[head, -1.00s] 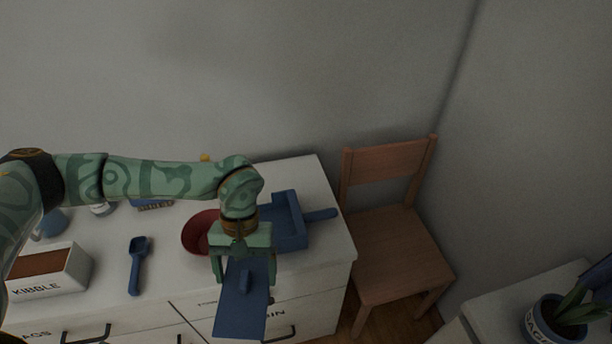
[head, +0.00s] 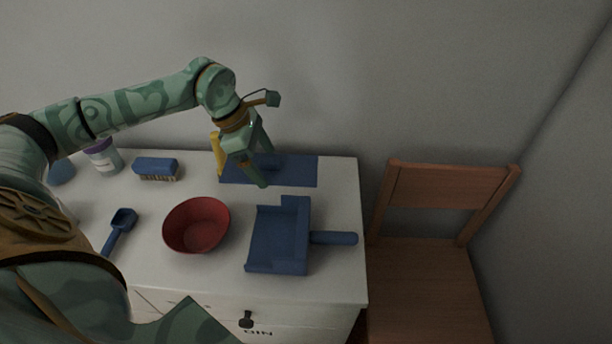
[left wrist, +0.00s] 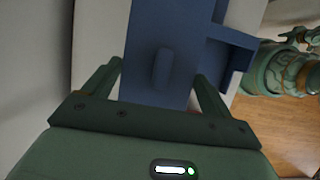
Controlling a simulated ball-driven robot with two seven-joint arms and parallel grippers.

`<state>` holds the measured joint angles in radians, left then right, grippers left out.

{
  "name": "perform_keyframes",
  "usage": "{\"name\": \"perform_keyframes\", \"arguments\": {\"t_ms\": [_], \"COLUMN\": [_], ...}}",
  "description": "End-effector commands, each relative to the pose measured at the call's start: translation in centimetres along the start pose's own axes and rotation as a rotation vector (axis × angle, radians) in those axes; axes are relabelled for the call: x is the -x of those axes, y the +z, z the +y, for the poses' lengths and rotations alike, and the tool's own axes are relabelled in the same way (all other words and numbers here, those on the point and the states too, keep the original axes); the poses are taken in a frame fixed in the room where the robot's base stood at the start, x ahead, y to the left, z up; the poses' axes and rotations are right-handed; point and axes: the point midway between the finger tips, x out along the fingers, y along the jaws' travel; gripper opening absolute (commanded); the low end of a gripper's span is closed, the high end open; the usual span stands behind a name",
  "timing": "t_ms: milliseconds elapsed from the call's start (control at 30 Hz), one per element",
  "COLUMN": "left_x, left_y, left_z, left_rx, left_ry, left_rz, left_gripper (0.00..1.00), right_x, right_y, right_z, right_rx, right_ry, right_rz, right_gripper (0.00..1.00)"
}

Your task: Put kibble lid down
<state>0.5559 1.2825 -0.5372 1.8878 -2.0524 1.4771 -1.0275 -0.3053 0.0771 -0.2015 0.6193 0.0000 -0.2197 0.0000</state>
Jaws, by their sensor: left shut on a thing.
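The kibble lid is a flat blue panel (head: 295,170) at the back right of the white dresser top, near the wall. My left gripper (head: 262,182) is over its left part and shut on it. I cannot tell whether the lid rests on the top or is just above it. In the left wrist view the lid (left wrist: 150,25) and its raised grip (left wrist: 162,68) show between my left fingers (left wrist: 158,80). The kibble box is not visible now.
A blue dustpan (head: 280,240) and a red bowl (head: 196,226) stand in front of the lid. A blue scoop (head: 119,228), brush (head: 156,168) and jar (head: 103,156) are to the left. A yellow object (head: 216,150) is behind my gripper. A wooden chair (head: 435,250) stands right.

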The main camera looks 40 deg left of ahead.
Motion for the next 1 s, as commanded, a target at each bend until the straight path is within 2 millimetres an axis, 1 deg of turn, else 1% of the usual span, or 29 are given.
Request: {"name": "perform_keyframes", "arguments": {"t_ms": [33,233,300,433,533,700,800,900,1000], "left_x": [-1.1,-4.3,-5.9,-8.3,-9.4,-10.2,-11.4,-13.3,-13.9], "left_y": [0.7,2.8,2.9,3.2,3.4,3.5,3.6,2.7,2.4], "left_z": [0.9,4.2,5.0,6.2,6.8,7.3,7.9,7.7,7.8], "left_rx": [0.000,0.000,0.000,0.001,-0.002,-0.002,-0.002,-0.001,-0.002], "left_ry": [-0.001,-0.004,-0.006,-0.005,-0.004,-0.003,-0.004,-0.007,-0.004], "left_rz": [-0.007,-0.004,-0.001,0.001,0.001,0.001,0.001,0.002,0.001], "left_gripper": [0.62,0.62,0.62,0.62,0.62,0.62,0.62,0.62,0.62], "right_x": [-0.5,-1.7,-2.2,-2.9,-3.2,-3.5,-4.0,-4.7,-4.9], "right_y": [0.4,0.6,0.7,0.9,1.0,1.0,1.1,1.4,1.5], "right_z": [0.0,0.1,0.1,0.2,0.1,0.1,0.1,0.0,0.0], "right_rx": [0.000,0.000,0.000,0.000,0.000,0.000,0.000,0.000,0.000], "right_ry": [-0.001,-0.001,-0.001,-0.002,-0.002,-0.003,-0.004,-0.006,-0.007], "right_rz": [-0.007,-0.015,-0.018,-0.024,-0.026,-0.026,-0.030,-0.036,-0.038], "right_gripper": [0.36,0.36,0.36,0.36,0.36,0.36,0.36,0.36,0.36]}}
